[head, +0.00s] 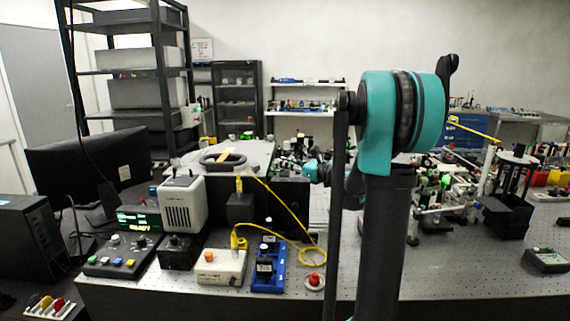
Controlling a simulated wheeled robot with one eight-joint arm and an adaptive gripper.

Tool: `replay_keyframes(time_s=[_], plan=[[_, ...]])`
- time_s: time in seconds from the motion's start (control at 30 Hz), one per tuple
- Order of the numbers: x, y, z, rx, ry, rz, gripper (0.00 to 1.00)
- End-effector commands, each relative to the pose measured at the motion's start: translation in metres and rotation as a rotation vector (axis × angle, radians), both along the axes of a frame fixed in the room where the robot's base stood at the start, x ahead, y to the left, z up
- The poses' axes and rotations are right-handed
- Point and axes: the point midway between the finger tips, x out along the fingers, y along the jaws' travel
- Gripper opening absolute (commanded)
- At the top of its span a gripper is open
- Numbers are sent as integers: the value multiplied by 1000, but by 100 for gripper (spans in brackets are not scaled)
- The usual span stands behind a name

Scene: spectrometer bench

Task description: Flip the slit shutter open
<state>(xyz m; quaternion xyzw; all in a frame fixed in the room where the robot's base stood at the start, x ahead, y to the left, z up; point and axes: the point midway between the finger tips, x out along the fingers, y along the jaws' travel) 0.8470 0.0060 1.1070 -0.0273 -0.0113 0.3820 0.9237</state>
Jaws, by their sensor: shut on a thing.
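The slit shutter cannot be made out in the head view. A large dark box with a pale top (258,154) stands on the bench behind the small instruments, and my arm hides what lies just right of it. My arm rises in the foreground with a big teal joint. A smaller teal part of my arm shows at the box's right end. My gripper itself is not visible; my own arm seems to hide it, so its jaws and anything in them cannot be seen.
A grey vented unit (184,204), a button panel (118,262), a white box (221,266) and a blue tray (270,282) stand on the perforated bench (200,301). A yellow cable (297,221) loops near a red button (314,281). Optics (440,190) crowd the right; the front right is barer.

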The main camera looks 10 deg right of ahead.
Motion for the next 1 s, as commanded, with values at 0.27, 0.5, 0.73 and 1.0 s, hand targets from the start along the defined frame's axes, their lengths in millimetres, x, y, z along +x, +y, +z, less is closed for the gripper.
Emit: replay_keyframes(time_s=[0.27, 0.5, 0.73, 1.0], plan=[[-1, 0, -1, -10, -52, 1, 0], [-7, 1, -3, -50, -255, 1, 0], [-11, 2, -3, -74, -368, -1, 0], [-11, 2, -3, -74, -374, -1, 0]])
